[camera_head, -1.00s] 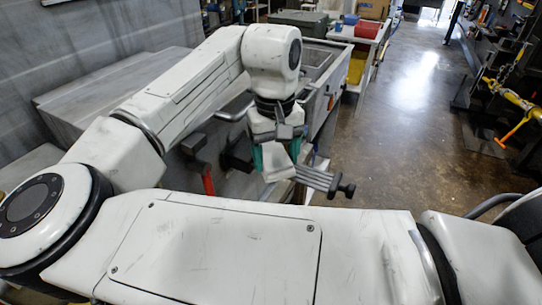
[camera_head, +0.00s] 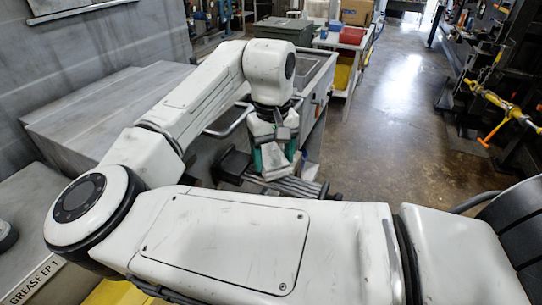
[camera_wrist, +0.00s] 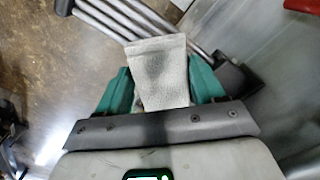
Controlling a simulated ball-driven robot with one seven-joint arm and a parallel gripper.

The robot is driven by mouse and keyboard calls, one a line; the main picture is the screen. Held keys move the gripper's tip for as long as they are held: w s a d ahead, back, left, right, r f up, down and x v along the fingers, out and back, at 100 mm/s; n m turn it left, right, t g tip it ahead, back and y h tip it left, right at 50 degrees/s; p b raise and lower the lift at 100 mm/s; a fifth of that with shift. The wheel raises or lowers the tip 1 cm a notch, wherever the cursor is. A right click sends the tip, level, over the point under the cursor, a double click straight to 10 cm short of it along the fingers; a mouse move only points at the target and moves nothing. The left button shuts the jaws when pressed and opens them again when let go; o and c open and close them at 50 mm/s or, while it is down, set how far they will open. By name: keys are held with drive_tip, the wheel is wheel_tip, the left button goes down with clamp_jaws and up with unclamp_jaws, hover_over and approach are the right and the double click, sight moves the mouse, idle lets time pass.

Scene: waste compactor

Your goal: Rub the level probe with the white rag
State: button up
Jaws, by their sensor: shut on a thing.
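My gripper (camera_head: 272,160) has green fingers and is shut on the white rag (camera_wrist: 160,72), a pale folded cloth with a grey smudge that stands out beyond the fingertips in the wrist view. Several parallel grey metal bars (camera_head: 298,187) with dark ends lie just below and beyond the fingers; these look like the level probe, though I cannot be sure. The bars also show in the wrist view (camera_wrist: 205,18), passing behind the rag. I cannot tell whether the rag touches them.
A pale bench with a sink-like basin (camera_head: 313,66) stands behind my arm. A red bin (camera_head: 352,36) sits farther back. Clear shiny floor (camera_head: 395,110) lies to the right. A yellow and orange valve assembly (camera_head: 497,105) stands at the far right. A red item shows at the wrist view's edge (camera_wrist: 302,5).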

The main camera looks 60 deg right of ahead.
sight(279, 152)
drive_tip(key=shift+d+p, duration=0.85)
drive_tip(key=shift+d, duration=0.65)
drive_tip(key=shift+a+f, duration=0.1)
drive_tip(key=shift+f, duration=0.1)
drive_tip(key=shift+a+f, duration=0.15)
drive_tip(key=shift+a, duration=1.45)
drive_tip(key=shift+c, duration=0.9)
drive_tip(key=shift+a, duration=0.6)
drive_tip(key=shift+c, duration=0.6)
drive_tip(key=shift+a+f, duration=0.15)
drive_tip(key=shift+a, duration=3)
